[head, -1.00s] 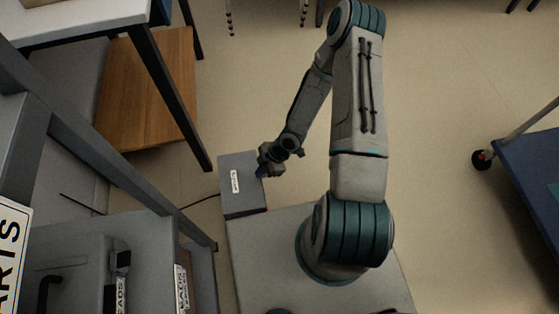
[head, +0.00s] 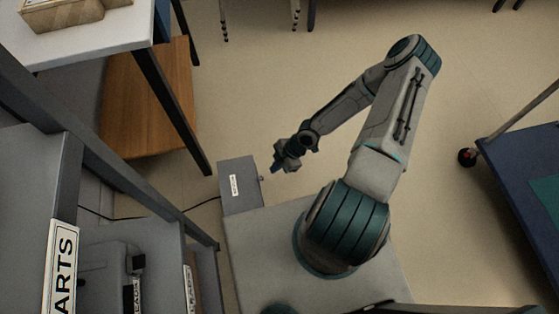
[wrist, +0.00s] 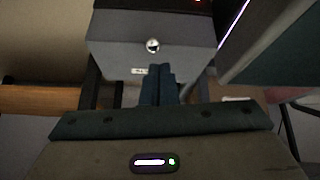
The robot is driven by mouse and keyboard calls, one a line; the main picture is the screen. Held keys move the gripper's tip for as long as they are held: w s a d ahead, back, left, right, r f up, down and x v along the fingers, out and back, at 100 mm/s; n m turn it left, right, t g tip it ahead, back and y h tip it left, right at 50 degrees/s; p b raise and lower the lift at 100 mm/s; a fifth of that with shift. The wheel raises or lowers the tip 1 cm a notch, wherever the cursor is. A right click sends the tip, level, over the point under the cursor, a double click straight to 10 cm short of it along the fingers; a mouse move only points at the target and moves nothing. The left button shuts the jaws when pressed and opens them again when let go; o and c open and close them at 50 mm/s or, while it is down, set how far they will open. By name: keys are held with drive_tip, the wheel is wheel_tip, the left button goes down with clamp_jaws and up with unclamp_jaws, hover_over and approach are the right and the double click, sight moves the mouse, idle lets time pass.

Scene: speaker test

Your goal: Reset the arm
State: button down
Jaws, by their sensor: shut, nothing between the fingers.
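My gripper (head: 276,168) is at the end of my bent arm, to the right of a grey box with a white label (head: 239,185) in the head view. In the wrist view the two dark blue fingers (wrist: 158,84) are together with nothing between them. The grey box (wrist: 150,50) shows beyond the fingers there, with a round silvery knob on its near face and a small white label below. I cannot tell from the wrist view how far the fingertips are from the box; in the head view there is a small gap.
A shelf rack with a PARTS sign (head: 62,270) stands at the left. A white table (head: 85,32) is at the upper left, with a wooden board (head: 145,95) below it. A blue wheeled cart (head: 525,165) is at the right. The floor (head: 250,75) behind my arm is clear.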

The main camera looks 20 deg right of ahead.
drive_tip(key=shift+w+d+r+p, duration=0.1)
drive_tip(key=shift+d+r+p, duration=0.25)
drive_tip(key=shift+d+p, duration=0.45)
drive_tip(key=shift+a, duration=0.1)
drive_tip(key=w+d+r+m+h+p, duration=0.1)
drive_tip(key=d+r+m+h+p, duration=0.3)
drive_tip(key=r, duration=0.7)
drive_tip(key=d+r+m+g+h+p, duration=0.15)
drive_tip(key=d+r, duration=0.35)
drive_tip(key=r, duration=0.7)
drive_tip(key=w+d+r+m+h+p, duration=0.1)
drive_tip(key=d+r+m+h+p, duration=0.3)
drive_tip(key=r, duration=0.7)
drive_tip(key=s+a+r+m+t+p, duration=0.1)
drive_tip(key=s+r+m+p, duration=0.1)
drive_tip(key=r, duration=0.8)
drive_tip(key=s+a+r+m+t+p, duration=0.1)
drive_tip(key=a+r+m+p, duration=0.15)
drive_tip(key=r, duration=0.75)
drive_tip(key=s+a+r+m+t+y+p, duration=0.1)
drive_tip(key=s+a+r+m+p, duration=0.1)
drive_tip(key=r, duration=0.5)
drive_tip(key=s+a+r+m+t+y+p, duration=0.1)
drive_tip(key=s+a+r+m+y+p, duration=0.1)
drive_tip(key=s+a+r, duration=0.3)
drive_tip(key=shift+s+r+m+p, duration=0.55)
drive_tip(key=shift+r+m, duration=0.35)
drive_tip(key=shift+r, duration=0.5)
drive_tip(key=shift+t, duration=0.25)
